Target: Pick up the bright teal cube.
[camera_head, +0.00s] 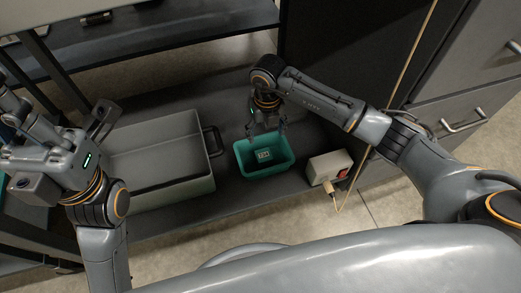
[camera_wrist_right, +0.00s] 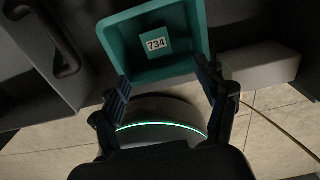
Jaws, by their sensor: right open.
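A teal open bin (camera_head: 245,160) stands on the dark shelf, below my right gripper (camera_head: 267,130). I cannot tell whether this square is a face of a teal cube or a label; no cube shows clearly elsewhere. My right gripper (camera_wrist_right: 160,72) is open and empty, its fingertips near the bin's near wall. My left gripper (camera_head: 78,128) is at the left, apart from the bin, its fingers partly unclear.
A large grey tray (camera_head: 170,195) with a dark handle (camera_head: 212,141) stands left of the bin. A pale box with a red part (camera_head: 328,167) and a cable is to the right. Grey drawers (camera_head: 470,110) stand at the right. A dark shelf strip separates tray and bin.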

